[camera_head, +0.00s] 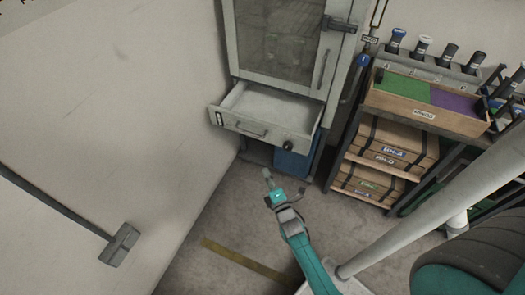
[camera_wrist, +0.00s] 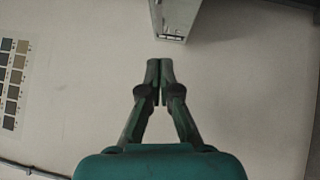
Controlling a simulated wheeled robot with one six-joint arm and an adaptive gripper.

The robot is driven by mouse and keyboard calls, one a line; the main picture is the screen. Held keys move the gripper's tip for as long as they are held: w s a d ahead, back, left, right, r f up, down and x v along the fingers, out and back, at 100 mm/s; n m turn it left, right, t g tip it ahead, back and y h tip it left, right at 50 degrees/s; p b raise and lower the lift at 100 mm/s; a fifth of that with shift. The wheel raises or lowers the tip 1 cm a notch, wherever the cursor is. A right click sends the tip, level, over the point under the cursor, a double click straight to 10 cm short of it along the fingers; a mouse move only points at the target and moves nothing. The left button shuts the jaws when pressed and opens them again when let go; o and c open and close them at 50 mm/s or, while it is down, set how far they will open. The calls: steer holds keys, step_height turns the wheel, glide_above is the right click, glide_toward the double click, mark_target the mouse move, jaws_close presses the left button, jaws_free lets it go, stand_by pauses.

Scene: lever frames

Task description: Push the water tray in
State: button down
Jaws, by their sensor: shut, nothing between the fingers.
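The water tray (camera_head: 237,125) is a pale metal drawer at the bottom of a grey cabinet (camera_head: 290,40). It stands pulled out toward the front, with its inside visible. A handle (camera_head: 252,130) and a dark round knob (camera_head: 287,146) are on its front. My gripper (camera_head: 267,175) is in front of the tray and apart from it, below it in the head view. In the wrist view my gripper (camera_wrist: 160,65) shows its two fingers together and empty. A grey metal piece (camera_wrist: 177,20) shows beyond the fingertips; I cannot tell which part it is.
A blue container (camera_head: 290,163) stands under the tray. A rack with wooden boxes (camera_head: 395,145) stands close on the right. Floor with a yellow line (camera_head: 245,262) is clear in front.

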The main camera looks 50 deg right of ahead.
steer(key=s+d+x, duration=0.1)
steer(key=d+x, duration=0.1)
steer(key=x, duration=1)
steer(key=shift+w+d+r, duration=0.15)
steer(key=shift+w+d, duration=0.1)
steer(key=shift+d, duration=0.15)
